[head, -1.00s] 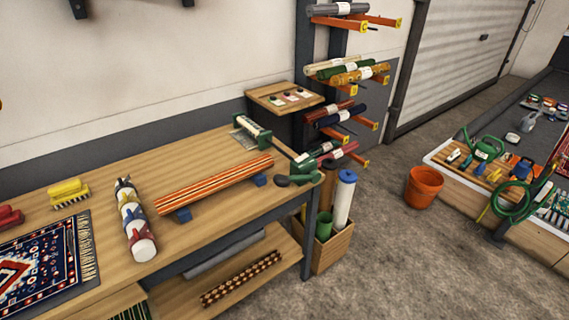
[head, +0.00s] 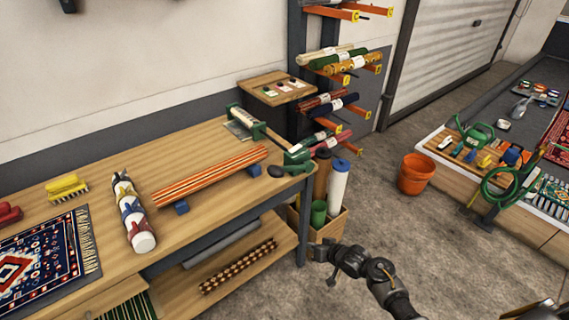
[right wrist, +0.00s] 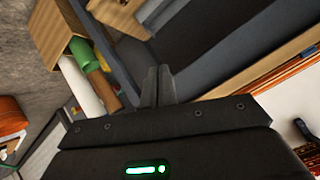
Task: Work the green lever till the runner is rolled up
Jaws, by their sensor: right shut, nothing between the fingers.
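An orange striped runner (head: 210,175) lies as a long narrow bundle across blue supports on the workbench; how far it is rolled I cannot tell. A green lever mechanism (head: 297,156) with a dark round knob (head: 277,171) sits at the bench's right end. My right gripper (head: 320,256) is shut and empty, low in front of the bench's right end and apart from the lever. Its closed fingertips (right wrist: 158,86) show in the right wrist view, with orange striped cloth (right wrist: 292,82) at the right edge. My left gripper is not in view.
A wooden crate (head: 325,229) of upright rolls stands beside the bench (head: 115,172), close behind my right gripper. An orange bucket (head: 415,175) stands on the floor.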

